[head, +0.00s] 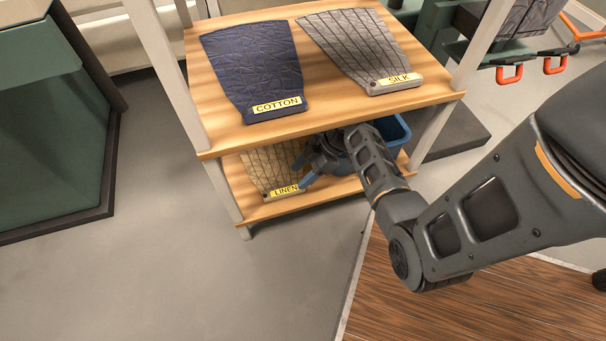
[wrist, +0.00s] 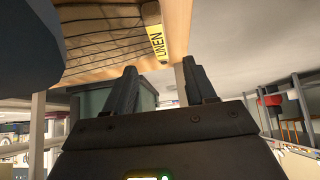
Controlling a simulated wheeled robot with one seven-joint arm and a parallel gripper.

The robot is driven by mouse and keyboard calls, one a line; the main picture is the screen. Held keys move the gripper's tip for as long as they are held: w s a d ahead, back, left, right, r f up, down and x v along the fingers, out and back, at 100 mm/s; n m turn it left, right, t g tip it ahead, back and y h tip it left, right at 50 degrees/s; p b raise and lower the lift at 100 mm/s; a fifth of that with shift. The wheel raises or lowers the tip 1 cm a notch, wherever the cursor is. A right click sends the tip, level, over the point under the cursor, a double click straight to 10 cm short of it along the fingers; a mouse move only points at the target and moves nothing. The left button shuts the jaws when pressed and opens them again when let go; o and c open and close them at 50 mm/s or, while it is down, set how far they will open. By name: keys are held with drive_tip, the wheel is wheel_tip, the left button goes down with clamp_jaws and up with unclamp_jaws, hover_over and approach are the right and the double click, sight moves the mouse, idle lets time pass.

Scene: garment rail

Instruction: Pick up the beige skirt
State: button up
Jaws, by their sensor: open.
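The beige skirt (head: 262,168) lies flat on the lower wooden shelf in the head view, with a yellow LINEN label at its front edge. Its right side is partly hidden by my gripper (head: 303,172). In the wrist view the skirt (wrist: 100,38) shows at the upper left, with dark lines across it and the label at its end. My gripper (wrist: 160,66) is open there, its two fingers apart with nothing between them. The fingertips are close to the label end of the skirt; whether they touch it I cannot tell.
The upper shelf (head: 217,138) hangs over the skirt and carries a dark blue COTTON garment (head: 255,68) and a grey SILK garment (head: 362,48). A blue bin (head: 393,129) stands right of my gripper on the lower shelf. The floor in front is clear.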

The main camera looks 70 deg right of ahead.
sight(285, 191)
idle(0.3)
drive_tip(key=shift+b+x, duration=1.75)
drive_tip(key=shift+x, duration=2.15)
clamp_jaws()
